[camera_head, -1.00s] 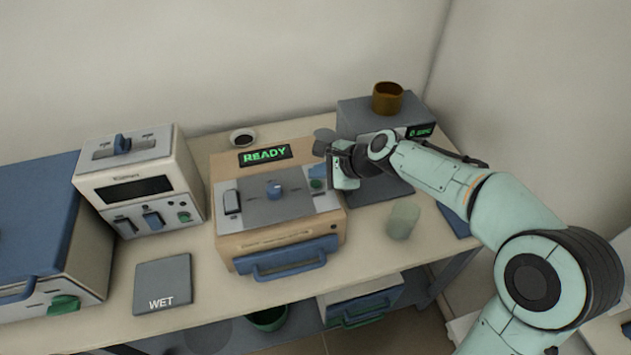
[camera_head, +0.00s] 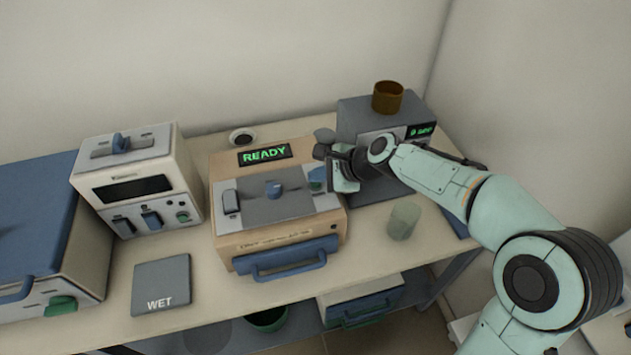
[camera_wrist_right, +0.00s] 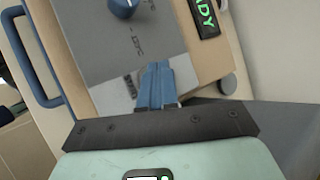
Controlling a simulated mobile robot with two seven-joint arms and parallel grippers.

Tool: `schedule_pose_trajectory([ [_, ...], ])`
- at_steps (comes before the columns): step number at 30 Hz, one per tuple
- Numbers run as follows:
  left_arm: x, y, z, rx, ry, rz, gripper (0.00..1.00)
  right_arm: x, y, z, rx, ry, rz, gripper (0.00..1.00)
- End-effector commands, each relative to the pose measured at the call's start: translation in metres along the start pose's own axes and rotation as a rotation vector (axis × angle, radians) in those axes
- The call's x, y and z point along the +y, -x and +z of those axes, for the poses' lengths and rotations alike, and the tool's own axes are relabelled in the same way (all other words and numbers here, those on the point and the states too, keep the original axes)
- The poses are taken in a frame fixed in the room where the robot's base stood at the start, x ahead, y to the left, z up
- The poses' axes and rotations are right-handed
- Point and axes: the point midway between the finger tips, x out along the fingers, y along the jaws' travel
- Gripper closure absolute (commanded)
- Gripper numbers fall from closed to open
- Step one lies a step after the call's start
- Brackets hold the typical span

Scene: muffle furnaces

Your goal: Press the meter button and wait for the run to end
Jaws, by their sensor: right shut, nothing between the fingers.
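The meter (camera_head: 243,223) is a tan box with a grey top panel, a blue knob (camera_head: 274,190) and a dark display (camera_head: 264,155) reading "READY" in green. My right gripper (camera_head: 318,182) is at the right edge of its top panel, and its blue fingertips cover the spot where a green button showed. In the right wrist view the closed blue fingers (camera_wrist_right: 156,88) point at the grey panel and hold nothing. Whether they touch it I cannot tell. The knob (camera_wrist_right: 124,6) shows at the top of that view. My left gripper is not in view.
A cream instrument (camera_head: 138,180) and a blue-topped box (camera_head: 40,215) stand to the left. A "WET" pad (camera_head: 162,283) lies in front. A grey scale-like unit with a brown cup (camera_head: 388,97) stands behind my arm. A pale green cup (camera_head: 403,221) stands right of the meter.

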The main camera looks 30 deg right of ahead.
Motion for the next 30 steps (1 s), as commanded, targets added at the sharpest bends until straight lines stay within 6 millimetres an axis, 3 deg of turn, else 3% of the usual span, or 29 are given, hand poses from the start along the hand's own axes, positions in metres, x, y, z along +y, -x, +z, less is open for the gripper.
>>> schedule_pose_trajectory([
  [22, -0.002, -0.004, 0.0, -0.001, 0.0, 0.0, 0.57, 0.004, -0.004, -0.003, 0.0, -0.001, 0.002, 1.0],
  [30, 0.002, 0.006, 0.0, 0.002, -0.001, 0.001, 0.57, -0.002, 0.003, 0.002, 0.0, 0.0, 0.001, 1.0],
])
